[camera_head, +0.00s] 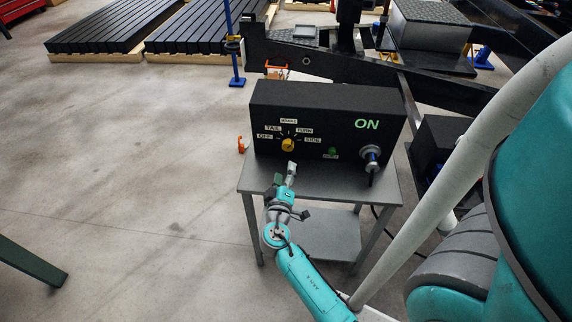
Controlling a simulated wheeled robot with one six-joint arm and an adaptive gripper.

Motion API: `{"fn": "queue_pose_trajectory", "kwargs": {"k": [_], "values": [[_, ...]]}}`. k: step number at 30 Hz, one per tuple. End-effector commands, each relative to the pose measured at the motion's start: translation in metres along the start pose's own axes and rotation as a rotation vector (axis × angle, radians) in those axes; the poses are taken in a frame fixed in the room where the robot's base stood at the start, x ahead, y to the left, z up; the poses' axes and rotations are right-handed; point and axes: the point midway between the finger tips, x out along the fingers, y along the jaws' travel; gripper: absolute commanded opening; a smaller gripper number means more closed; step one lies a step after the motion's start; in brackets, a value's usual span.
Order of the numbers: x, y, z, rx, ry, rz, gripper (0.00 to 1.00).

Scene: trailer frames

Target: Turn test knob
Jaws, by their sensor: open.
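The black test box (322,100) stands on a small grey table. Its yellow test knob (288,145) is on the left of the front face, ringed by labels that read OFF, TAIL, BRAKE, TURN and SIDE. The knob's pointer direction is too small to tell. My gripper (290,169) is open, just in front of and below the knob, and appears apart from it. My teal arm reaches up to it from the bottom of the view.
A green light (332,152) and a plugged connector (371,155) sit right of the knob, below a lit ON sign (367,124). The grey table (340,185) lies under my gripper. A black trailer frame (330,62) is behind. Open floor lies left.

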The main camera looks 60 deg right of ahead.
Motion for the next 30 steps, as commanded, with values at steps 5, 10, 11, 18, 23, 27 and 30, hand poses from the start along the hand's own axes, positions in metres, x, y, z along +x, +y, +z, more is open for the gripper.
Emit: {"fn": "queue_pose_trajectory", "kwargs": {"k": [5, 10, 11, 18, 23, 27, 30], "values": [[-0.0059, 0.0004, -0.0002, 0.001, 0.001, 0.000, 0.67], [-0.0058, 0.0004, -0.0001, 0.001, 0.000, 0.000, 0.67], [-0.0057, 0.0004, -0.0001, 0.001, 0.000, 0.000, 0.67], [-0.0048, 0.0002, 0.0000, -0.131, 0.000, 0.001, 0.67], [-0.0030, 0.0000, 0.0002, -0.433, 0.000, 0.001, 0.67], [-0.0013, -0.0004, 0.0004, -0.732, 0.000, 0.001, 0.67], [-0.0001, -0.0007, 0.0006, -0.946, 0.000, 0.001, 0.67]]}}
